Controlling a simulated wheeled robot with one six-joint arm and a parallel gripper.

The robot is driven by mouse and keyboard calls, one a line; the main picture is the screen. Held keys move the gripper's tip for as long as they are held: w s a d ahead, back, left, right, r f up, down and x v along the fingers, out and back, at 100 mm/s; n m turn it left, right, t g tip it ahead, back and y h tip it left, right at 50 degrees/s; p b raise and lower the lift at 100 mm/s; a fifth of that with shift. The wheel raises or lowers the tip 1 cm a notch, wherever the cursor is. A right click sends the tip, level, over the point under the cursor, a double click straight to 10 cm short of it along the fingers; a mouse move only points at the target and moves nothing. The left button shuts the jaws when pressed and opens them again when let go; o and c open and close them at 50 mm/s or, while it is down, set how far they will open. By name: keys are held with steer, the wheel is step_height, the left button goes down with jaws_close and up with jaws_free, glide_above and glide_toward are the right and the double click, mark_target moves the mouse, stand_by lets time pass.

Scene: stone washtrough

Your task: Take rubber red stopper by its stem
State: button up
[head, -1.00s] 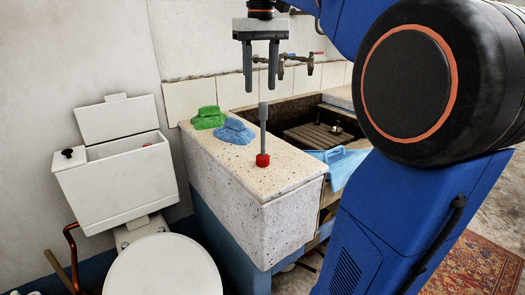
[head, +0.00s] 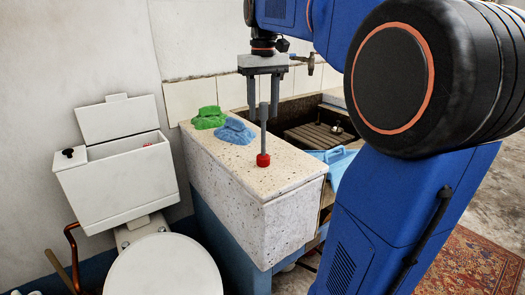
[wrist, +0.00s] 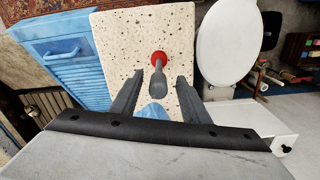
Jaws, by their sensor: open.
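The red rubber stopper (head: 263,160) stands upright on the speckled stone ledge (head: 285,183), with its grey stem (head: 263,132) pointing up. My gripper (head: 263,115) is open above the ledge, fingers pointing down. In the head view its fingertips are around the height of the stem's top, and the stem top shows between them. In the wrist view the stem end (wrist: 158,82) lies between the two open fingers (wrist: 154,90), with the red base (wrist: 159,58) beyond. I see no contact between the fingers and the stem.
A blue cloth (head: 235,131) and a green cloth (head: 209,118) lie on the ledge to the left. The trough basin (head: 290,112) with a wooden rack is behind to the right. A toilet with an open cistern (head: 117,175) stands left. A tap (head: 310,62) is on the wall.

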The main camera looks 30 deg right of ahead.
mark_target(263, 120)
steer(key=shift+f, duration=3.15)
steer(key=shift+c, duration=0.3)
jaws_close()
